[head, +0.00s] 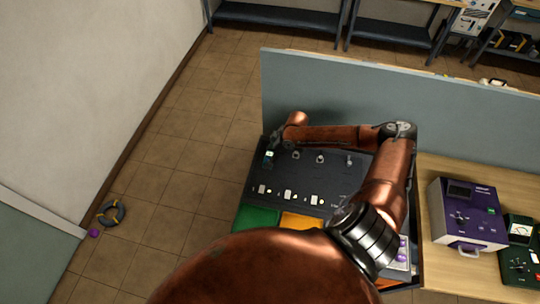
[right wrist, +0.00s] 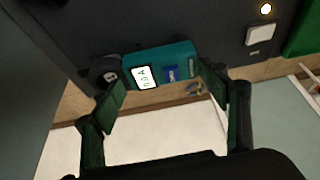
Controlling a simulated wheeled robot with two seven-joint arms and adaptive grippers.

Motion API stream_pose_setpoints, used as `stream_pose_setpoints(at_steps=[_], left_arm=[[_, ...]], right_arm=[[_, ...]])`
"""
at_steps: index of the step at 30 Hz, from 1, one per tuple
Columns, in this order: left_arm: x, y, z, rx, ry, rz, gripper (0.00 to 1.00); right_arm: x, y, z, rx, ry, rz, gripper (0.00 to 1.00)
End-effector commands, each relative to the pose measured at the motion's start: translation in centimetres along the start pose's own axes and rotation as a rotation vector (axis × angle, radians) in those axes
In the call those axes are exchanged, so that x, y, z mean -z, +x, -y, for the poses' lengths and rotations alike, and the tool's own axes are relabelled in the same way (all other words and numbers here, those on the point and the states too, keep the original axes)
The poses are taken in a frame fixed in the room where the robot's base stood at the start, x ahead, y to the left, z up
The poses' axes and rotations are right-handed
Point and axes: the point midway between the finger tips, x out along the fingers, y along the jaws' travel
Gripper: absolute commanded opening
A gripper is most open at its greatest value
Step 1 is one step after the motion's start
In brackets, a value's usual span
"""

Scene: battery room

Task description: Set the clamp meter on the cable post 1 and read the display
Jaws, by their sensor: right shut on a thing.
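The clamp meter (right wrist: 186,58) is a teal box with a small lit white display (right wrist: 144,77). The display shows a short number ending in "A", too small to read surely. A dark round part (right wrist: 103,68) is at its left end by the dark board; I cannot tell whether it encircles a post. My right gripper (right wrist: 164,90) is shut on the meter, one finger at each side. In the head view the meter (head: 269,157) is at the board's left edge, below my right gripper (head: 277,140). Cable posts (head: 320,158) stand along the board (head: 318,178). My left gripper is not in view.
Green (head: 257,219) and orange (head: 301,221) areas lie at the board's near side. A purple instrument (head: 467,215) stands on the wooden table to the right. A grey partition (head: 400,108) rises behind the board. Open tiled floor lies left.

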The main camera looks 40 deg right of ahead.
Motion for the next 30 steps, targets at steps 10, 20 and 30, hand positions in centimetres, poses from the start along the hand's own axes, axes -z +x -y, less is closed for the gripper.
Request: stream_pose_setpoints(at_steps=[10, 20, 30], left_arm=[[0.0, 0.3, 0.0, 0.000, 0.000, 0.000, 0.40], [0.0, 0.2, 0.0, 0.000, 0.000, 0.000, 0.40], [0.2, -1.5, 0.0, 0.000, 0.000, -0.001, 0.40]], right_arm=[[-0.2, 0.7, 0.0, -0.001, 0.000, -0.001, 0.32], [-0.3, 0.6, 0.0, 0.001, 0.000, 0.001, 0.75], [-0.2, -1.1, 0.0, 0.000, 0.001, 0.001, 0.75]])
